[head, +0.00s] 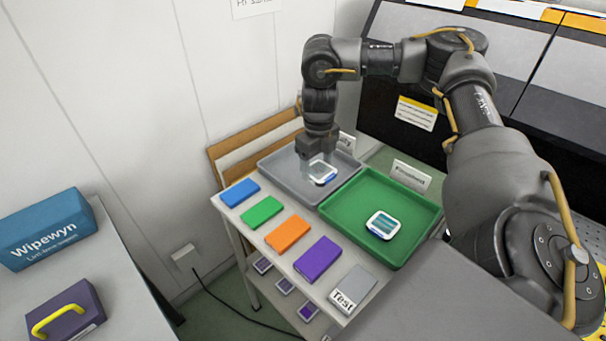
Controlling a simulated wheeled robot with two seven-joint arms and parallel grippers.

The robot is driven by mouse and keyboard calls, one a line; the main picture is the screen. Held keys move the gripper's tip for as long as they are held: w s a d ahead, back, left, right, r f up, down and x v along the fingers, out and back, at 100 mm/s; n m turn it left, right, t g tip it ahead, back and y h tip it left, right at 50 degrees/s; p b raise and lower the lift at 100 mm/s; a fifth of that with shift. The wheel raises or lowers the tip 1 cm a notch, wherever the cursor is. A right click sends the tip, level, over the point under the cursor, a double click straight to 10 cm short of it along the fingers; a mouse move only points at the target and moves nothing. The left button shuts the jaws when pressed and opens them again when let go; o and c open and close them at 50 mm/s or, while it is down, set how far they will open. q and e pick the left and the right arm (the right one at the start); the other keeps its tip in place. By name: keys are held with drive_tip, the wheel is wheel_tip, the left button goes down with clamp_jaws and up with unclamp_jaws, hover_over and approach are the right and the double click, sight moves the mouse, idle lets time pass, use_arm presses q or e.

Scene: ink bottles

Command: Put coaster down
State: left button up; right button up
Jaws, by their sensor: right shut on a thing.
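My right gripper (318,157) points down over the grey tray (275,163) and is shut on a coaster (322,174). This coaster is a small white-rimmed square with a blue-grey face, and it looks somewhat tilted under the fingers. I cannot tell whether it touches the tray floor. A second, similar coaster (383,225) with a teal face lies in the green tray (343,206), apart from the gripper. The fingertips are partly hidden. My left gripper is not in view.
Blue (240,192), green (262,212), orange (287,234) and purple (317,259) blocks line the table's front edge, with a grey "Test" block (353,290). Label cards (411,175) stand behind the trays. A Wipewyn box (47,228) sits at left.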

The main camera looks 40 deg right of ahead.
drive_tip(key=b, duration=0.1)
hover_over(301, 183)
drive_tip(key=f, duration=0.6)
drive_tip(key=shift+s+f, duration=0.25)
drive_tip(key=shift+s, duration=0.15)
drive_tip(key=shift+w+f, duration=0.25)
drive_tip(key=shift+w, duration=0.05)
drive_tip(key=shift+f+b, duration=0.15)
drive_tip(key=shift+b, duration=0.15)
wheel_tip(301, 183, down, 3)
drive_tip(key=shift+w+d+f, duration=0.1)
drive_tip(key=shift+w, duration=0.05)
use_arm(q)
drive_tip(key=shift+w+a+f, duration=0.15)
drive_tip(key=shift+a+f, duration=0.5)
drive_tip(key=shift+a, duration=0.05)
use_arm(e)
drive_tip(key=o, duration=0.8)
drive_tip(key=shift+f, duration=0.15)
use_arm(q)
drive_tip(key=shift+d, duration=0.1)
